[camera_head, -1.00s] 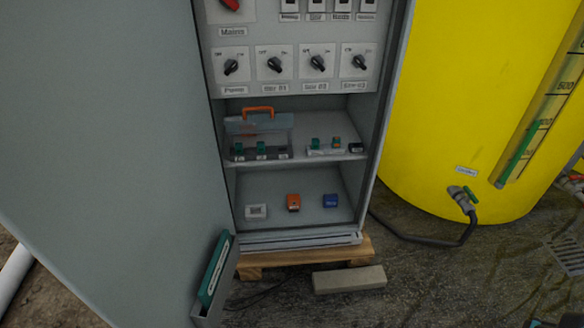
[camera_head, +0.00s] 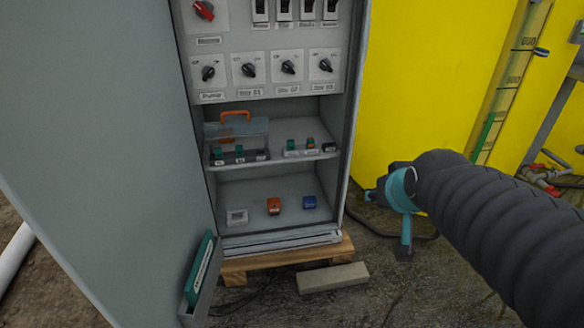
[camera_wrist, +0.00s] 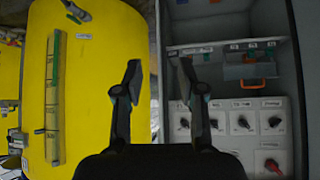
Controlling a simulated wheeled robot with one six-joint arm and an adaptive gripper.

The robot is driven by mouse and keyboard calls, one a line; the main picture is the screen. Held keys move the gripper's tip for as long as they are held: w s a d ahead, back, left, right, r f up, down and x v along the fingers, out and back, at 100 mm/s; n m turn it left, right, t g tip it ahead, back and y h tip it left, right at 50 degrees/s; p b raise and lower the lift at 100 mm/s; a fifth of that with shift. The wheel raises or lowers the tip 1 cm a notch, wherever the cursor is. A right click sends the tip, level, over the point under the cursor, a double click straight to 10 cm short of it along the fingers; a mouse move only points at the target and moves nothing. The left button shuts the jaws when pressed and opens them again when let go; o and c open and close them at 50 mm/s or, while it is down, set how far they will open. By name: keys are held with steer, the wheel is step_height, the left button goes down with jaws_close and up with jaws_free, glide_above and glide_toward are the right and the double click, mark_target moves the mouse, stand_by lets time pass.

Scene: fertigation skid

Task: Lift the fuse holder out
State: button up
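Small green-topped holders stand on the middle shelf (camera_head: 325,157) of an open grey cabinet. A left group (camera_head: 240,153) sits behind a clear cover (camera_head: 245,128) with an orange handle (camera_head: 234,115); a right group (camera_head: 302,147) stands uncovered. One part in the right group has an orange patch. I cannot tell which one is the fuse holder. The wrist view shows the cover's orange handle (camera_wrist: 268,84) sideways. My gripper (camera_wrist: 160,80) has its two fingers apart with nothing between them. In the head view it is right of the cabinet, outside it.
White (camera_head: 237,216), orange (camera_head: 273,206) and blue (camera_head: 309,202) boxes lie on the cabinet floor. Rotary switches (camera_head: 247,70) line the panel above. The open door (camera_head: 90,120) stands left. A yellow tank (camera_head: 425,80) is at right. A grey block (camera_head: 332,277) lies on the ground.

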steer(key=w+a+f+n+t+y+b, duration=0.15)
steer(key=w+a, duration=0.25)
steer(key=w, duration=0.5)
steer(key=w+a+f+t+b, duration=0.2)
steer(key=w+a+f+t, duration=0.15)
steer(key=w, duration=0.55)
steer(key=t+y+b, duration=0.3)
steer(key=t+b, duration=0.1)
glide_toward(291, 144)
steer(key=shift+n, duration=0.45)
steer(key=shift+f+x, duration=0.1)
steer(key=shift+x, duration=2.2)
steer(key=shift+f+x, duration=0.15)
steer(key=shift+x, duration=2.15)
steer(key=shift+c, duration=0.2)
jaws_close()
steer(key=shift+r, duration=0.15)
steer(key=shift+r+p, duration=0.3)
steer(key=shift+r, duration=0.8)
